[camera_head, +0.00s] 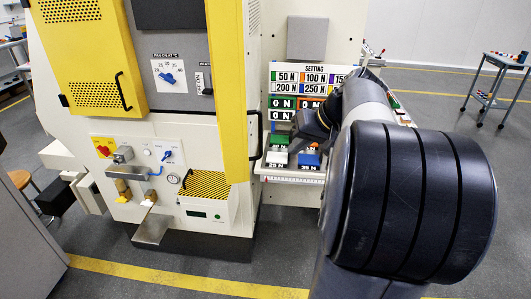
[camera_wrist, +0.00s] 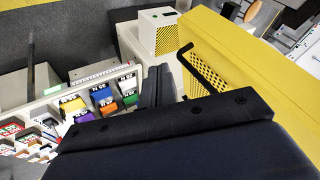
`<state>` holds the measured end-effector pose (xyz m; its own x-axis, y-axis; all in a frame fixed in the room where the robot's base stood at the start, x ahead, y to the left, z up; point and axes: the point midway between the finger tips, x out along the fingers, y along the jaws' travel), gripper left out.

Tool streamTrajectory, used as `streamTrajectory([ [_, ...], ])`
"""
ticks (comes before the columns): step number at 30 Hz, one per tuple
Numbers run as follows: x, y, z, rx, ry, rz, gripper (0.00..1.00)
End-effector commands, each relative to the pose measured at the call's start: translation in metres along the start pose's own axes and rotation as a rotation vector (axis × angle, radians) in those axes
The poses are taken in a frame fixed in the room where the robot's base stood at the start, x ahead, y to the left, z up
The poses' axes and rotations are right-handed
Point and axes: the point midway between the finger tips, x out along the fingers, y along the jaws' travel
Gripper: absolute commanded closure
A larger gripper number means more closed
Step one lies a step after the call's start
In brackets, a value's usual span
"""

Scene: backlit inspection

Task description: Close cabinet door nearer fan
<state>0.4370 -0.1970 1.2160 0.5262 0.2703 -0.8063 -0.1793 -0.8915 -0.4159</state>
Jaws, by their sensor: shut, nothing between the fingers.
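Two yellow cabinet doors stand open on the cream machine. The left door (camera_head: 82,52) shows its perforated face and a black handle (camera_head: 124,92). The right door (camera_head: 229,90) is seen almost edge-on, with a black handle (camera_head: 257,135) on its right side. In the wrist view a yellow perforated door (camera_wrist: 245,65) with a black bar handle (camera_wrist: 197,67) lies to the right of my gripper. My gripper (camera_wrist: 166,85) is shut and empty, apart from that handle. A fan dial (camera_head: 168,76) sits between the doors; I cannot make out a fan itself.
A tray of coloured weight blocks (camera_wrist: 128,97) is left of my gripper in the wrist view. A setting board (camera_head: 300,77) stands right of the machine. A wheeled trolley (camera_head: 494,88) is far right. Grey floor behind is open.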

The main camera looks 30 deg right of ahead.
Motion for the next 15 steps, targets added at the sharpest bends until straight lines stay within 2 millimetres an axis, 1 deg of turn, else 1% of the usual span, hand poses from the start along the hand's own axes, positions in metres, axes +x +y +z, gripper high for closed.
streamTrajectory([
  [1,-0.003,0.014,-0.007,0.007,0.022,-0.009,1.00],
  [3,-0.009,0.022,-0.015,0.006,0.043,-0.020,1.00],
  [6,-0.012,0.027,-0.021,0.003,0.058,-0.030,1.00],
  [8,-0.010,0.028,-0.022,0.002,0.059,-0.032,1.00],
  [11,0.001,0.026,-0.023,0.002,0.057,-0.033,1.00],
  [14,0.019,0.025,-0.024,0.003,0.054,-0.033,1.00],
  [15,0.028,0.024,-0.024,0.003,0.054,-0.033,1.00],
])
